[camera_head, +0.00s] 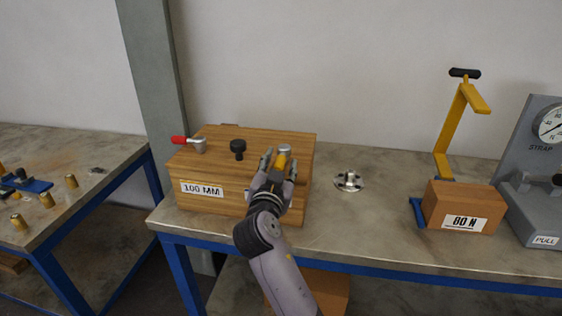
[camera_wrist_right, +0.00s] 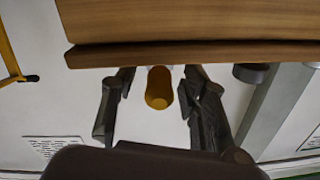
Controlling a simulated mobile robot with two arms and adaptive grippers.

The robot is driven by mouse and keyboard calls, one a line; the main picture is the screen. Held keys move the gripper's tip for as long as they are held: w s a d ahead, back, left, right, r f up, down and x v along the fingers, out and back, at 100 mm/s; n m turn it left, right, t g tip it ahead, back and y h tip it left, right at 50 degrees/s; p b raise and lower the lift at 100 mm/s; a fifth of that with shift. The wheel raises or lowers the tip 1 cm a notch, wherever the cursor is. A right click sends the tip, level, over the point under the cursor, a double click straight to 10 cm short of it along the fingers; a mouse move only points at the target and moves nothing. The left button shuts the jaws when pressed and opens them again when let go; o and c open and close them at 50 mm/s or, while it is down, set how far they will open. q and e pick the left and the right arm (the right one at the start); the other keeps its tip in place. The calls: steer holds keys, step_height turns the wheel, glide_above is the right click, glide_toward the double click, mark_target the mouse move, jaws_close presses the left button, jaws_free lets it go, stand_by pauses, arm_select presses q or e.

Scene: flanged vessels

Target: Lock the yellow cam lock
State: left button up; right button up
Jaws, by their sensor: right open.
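The yellow cam lock (camera_head: 281,161) has a yellow handle on a grey metal base at the right end of the wooden box top. Its handle also shows in the wrist view (camera_wrist_right: 159,88), pointing toward the camera. My right gripper (camera_head: 279,159) is at the handle with its fingers open. In the wrist view the fingers (camera_wrist_right: 159,73) stand on either side of the handle, with a visible gap on each side. The wooden box (camera_head: 240,208) carries a "100 MM" label. My left gripper is not in view.
On the box are a red-handled cam lock (camera_head: 190,142) at left and a black knob (camera_head: 238,148) in the middle. A metal flange (camera_head: 348,181) lies right of the box. Further right stand a yellow clamp frame (camera_head: 452,125), an "80 N" block (camera_head: 461,207) and a gauge unit (camera_head: 532,180).

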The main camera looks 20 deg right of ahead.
jaws_close()
stand_by(0.4)
stand_by(0.4)
